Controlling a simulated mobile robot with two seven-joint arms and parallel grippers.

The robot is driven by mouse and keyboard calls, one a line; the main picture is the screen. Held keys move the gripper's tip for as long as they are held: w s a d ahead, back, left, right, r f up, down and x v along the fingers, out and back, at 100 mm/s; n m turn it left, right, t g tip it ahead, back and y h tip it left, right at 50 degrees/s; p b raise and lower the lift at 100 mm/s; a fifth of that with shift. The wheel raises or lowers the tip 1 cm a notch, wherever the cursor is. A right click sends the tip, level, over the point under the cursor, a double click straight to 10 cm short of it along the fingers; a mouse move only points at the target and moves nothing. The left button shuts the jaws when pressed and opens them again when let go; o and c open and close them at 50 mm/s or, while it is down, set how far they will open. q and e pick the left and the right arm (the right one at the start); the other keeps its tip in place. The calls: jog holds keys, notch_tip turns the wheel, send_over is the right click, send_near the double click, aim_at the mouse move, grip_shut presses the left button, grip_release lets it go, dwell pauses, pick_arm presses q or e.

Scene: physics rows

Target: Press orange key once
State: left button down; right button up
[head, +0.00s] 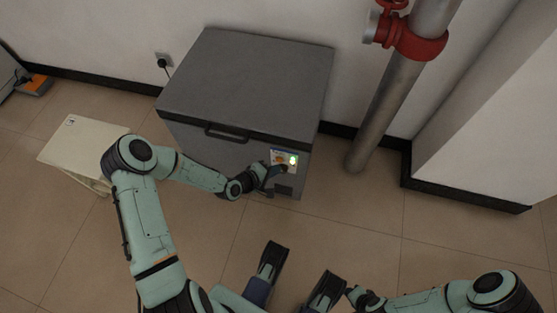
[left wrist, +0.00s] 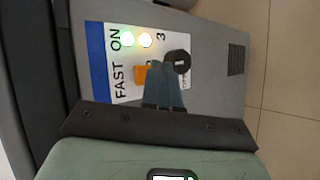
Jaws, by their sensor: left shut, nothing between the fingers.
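A grey chest freezer (head: 245,85) stands against the wall with its lid closed. Its control panel (head: 275,154) is on the front at the right. In the left wrist view the panel (left wrist: 97,60) carries the words FAST and ON, two lit lamps and a black round knob (left wrist: 180,62). The orange key (left wrist: 140,76) is beside the word FAST, partly hidden by my fingers. My left gripper (left wrist: 163,66) is shut and empty, its tips in front of the panel between key and knob. Contact cannot be told. My right gripper (head: 353,293) is low in the head view, its jaws unclear.
A cream low stool or table (head: 80,145) stands left of the freezer. A grey pipe with a red fitting (head: 410,40) rises to its right, beside a white wall block. The tiled floor in front is mostly clear.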

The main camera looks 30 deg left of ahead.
pick_arm(q)
jog(key=shift+s+d+p, duration=0.2)
jog(key=shift+s+p, duration=0.15)
jog(key=shift+s, duration=0.45)
jog(key=shift+s+d+p, duration=0.15)
jog(key=shift+s+p, duration=0.2)
jog(key=shift+s, duration=0.5)
jog(key=shift+s+d+p, duration=0.2)
jog(key=shift+s+p, duration=0.15)
jog(key=shift+s, duration=0.45)
